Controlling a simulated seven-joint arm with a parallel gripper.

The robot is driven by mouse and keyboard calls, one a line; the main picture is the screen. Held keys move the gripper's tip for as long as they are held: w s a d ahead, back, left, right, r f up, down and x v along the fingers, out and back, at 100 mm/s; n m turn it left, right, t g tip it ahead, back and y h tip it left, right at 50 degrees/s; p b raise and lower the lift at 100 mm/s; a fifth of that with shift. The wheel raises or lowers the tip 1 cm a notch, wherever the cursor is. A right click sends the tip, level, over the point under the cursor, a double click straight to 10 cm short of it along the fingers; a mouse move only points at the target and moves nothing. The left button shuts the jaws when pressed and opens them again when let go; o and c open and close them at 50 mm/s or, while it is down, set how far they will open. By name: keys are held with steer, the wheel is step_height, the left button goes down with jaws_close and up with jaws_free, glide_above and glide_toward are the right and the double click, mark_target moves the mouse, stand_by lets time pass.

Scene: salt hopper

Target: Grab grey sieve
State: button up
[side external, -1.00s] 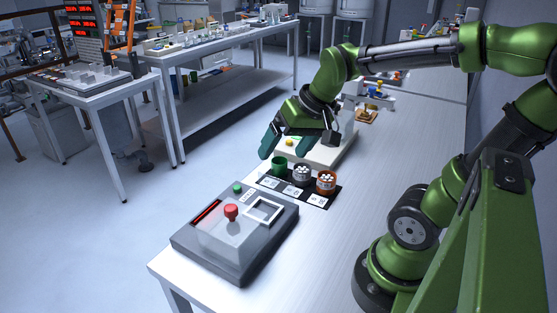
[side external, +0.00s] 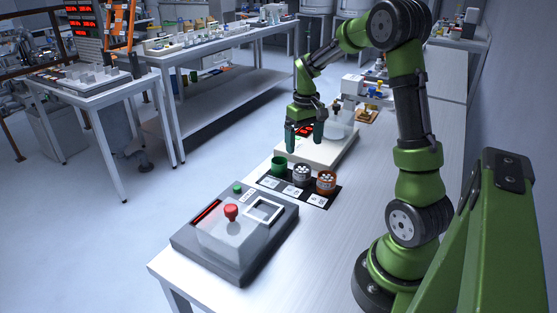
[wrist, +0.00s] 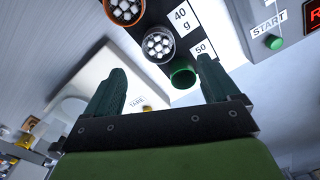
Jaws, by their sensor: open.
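The grey sieve (side external: 302,175) stands in the middle of a row of three on a black labelled mat, with white pieces in it. It also shows in the wrist view (wrist: 159,46), beyond and between my fingertips. The green sieve (side external: 279,165) is to its left and looks empty. The orange sieve (side external: 326,182) is to its right and holds white pieces. My gripper (side external: 305,143) is open and empty, pointing down above the white scale, behind the row and higher than it. In the wrist view, my fingers (wrist: 161,68) are spread wide and touch no sieve.
The white scale (side external: 340,152) with a clear vessel (side external: 338,131) lies behind the sieves. A grey machine (side external: 222,258) with a red knob and a square opening is in front. Free table lies to the right of the sieves.

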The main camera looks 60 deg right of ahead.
mark_target(302, 168)
step_height(302, 168, down, 6)
steer(key=shift+r, duration=0.1)
steer(key=f, duration=0.5)
steer(key=shift+w+d, duration=0.15)
steer(key=shift+d, duration=0.15)
steer(key=shift+c, duration=0.2)
steer(key=c, duration=1.2)
